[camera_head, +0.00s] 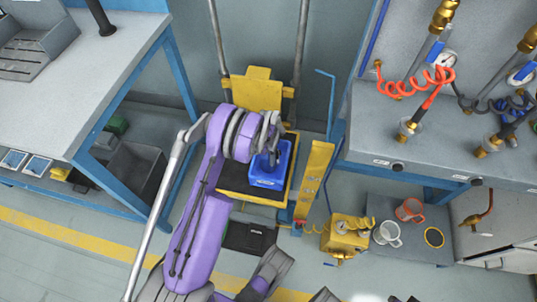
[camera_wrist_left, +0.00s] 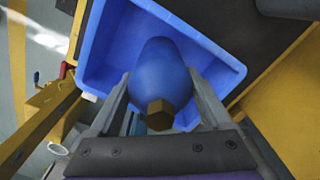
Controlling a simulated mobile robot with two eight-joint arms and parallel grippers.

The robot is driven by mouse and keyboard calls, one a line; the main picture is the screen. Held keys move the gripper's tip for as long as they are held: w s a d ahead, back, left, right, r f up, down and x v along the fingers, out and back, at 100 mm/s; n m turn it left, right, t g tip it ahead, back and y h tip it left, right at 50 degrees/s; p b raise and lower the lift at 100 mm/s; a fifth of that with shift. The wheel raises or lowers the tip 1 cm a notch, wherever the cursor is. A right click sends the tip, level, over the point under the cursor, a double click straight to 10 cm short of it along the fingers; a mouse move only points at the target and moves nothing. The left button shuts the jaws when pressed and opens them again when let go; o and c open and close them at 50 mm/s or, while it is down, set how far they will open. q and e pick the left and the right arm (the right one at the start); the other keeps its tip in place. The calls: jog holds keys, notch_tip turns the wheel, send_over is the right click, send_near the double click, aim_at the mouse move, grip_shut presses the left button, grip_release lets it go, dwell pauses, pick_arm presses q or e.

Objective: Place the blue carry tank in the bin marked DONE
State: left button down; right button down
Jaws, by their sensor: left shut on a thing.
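The blue carry tank (camera_wrist_left: 160,78) shows in the left wrist view as a rounded blue body with a brass hex fitting at its near end. My left gripper (camera_wrist_left: 158,88) is shut on it, with one finger on each side. The blue bin (camera_head: 268,176) stands on the yellow cart, and it fills much of the left wrist view (camera_wrist_left: 100,50) behind the tank. The tank is over or inside the bin's opening; whether it touches the floor of the bin I cannot tell. In the head view my left gripper (camera_head: 271,148) reaches down at the bin, largely hiding the tank.
The yellow cart (camera_head: 257,92) has a dark deck. A blue-legged workbench (camera_head: 85,75) stands left, and a grey bench with gauges and coiled hoses (camera_head: 440,150) stands right.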

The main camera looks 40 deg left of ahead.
pick_arm(q)
jog(key=shift+f, duration=0.2)
grip_release()
notch_tip(320, 180, up, 12)
jog(key=p, duration=0.3)
jog(key=shift+r, duration=0.25)
jog(key=s+d+r+n+t, duration=0.1)
jog(key=s+d+r, duration=0.3)
jog(key=d+r, duration=0.35)
jog(key=s+d+r+n+t, duration=0.1)
jog(key=s+d+r, duration=0.4)
jog(key=d+r, duration=0.3)
jog(key=s+d+r+n+t, duration=0.1)
jog(key=s+d, duration=0.2)
jog(key=s, duration=0.4)
jog(key=s+d+r+n+t, duration=0.1)
jog(key=s+d+r+n, duration=0.1)
jog(key=s+d, duration=0.2)
jog(key=s, duration=0.3)
jog(key=shift+s, duration=0.3)
jog(key=shift+r, duration=0.15)
